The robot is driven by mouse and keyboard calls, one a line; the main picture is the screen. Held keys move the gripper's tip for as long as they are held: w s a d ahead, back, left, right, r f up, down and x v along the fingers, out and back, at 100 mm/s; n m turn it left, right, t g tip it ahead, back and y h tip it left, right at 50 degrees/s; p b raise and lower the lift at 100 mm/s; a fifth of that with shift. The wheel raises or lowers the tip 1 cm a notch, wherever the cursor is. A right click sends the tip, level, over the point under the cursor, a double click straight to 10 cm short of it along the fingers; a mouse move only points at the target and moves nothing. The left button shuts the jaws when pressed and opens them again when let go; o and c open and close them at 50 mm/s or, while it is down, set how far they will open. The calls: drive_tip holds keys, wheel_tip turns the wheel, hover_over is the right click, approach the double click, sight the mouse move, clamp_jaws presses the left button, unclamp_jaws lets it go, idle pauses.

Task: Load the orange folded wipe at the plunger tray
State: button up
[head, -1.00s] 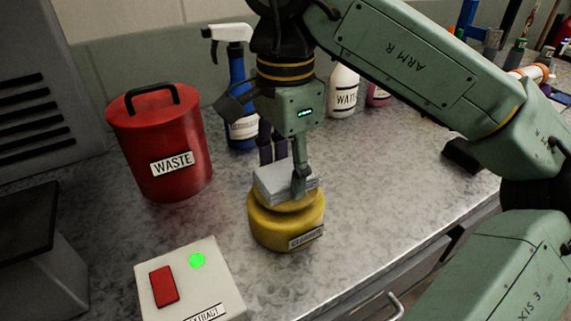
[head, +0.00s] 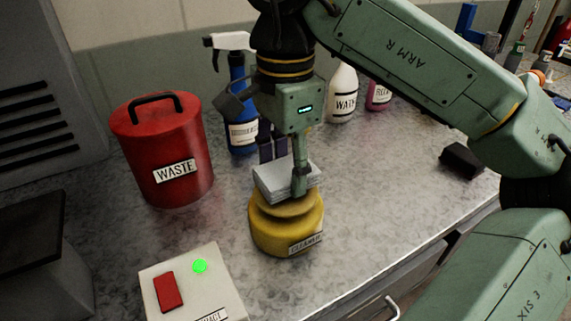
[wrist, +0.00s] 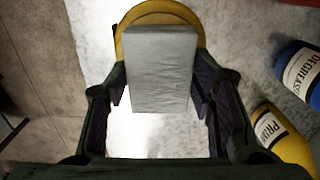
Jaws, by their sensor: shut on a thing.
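A folded wipe (head: 274,182), pale grey-white and not orange in these views, is between the fingers of my gripper (head: 284,168). My gripper is shut on it and holds it level over the top of a yellow plunger can (head: 284,235) labelled CLEANER. In the wrist view the wipe (wrist: 160,70) spans between the fingers and hides most of the yellow can top (wrist: 160,14). A strip of the can's dished tray shows below the wipe in the head view. The wipe looks slightly above the tray; contact is hard to tell.
A red WASTE bin (head: 165,150) stands at left. A white box with a red button (head: 168,291) and green light is in front.

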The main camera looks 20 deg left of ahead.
sight(285, 169)
drive_tip(key=shift+r+p, duration=1.95)
drive_tip(key=shift+r, duration=0.5)
drive_tip(key=shift+f+b, duration=0.7)
drive_tip(key=shift+r, duration=0.1)
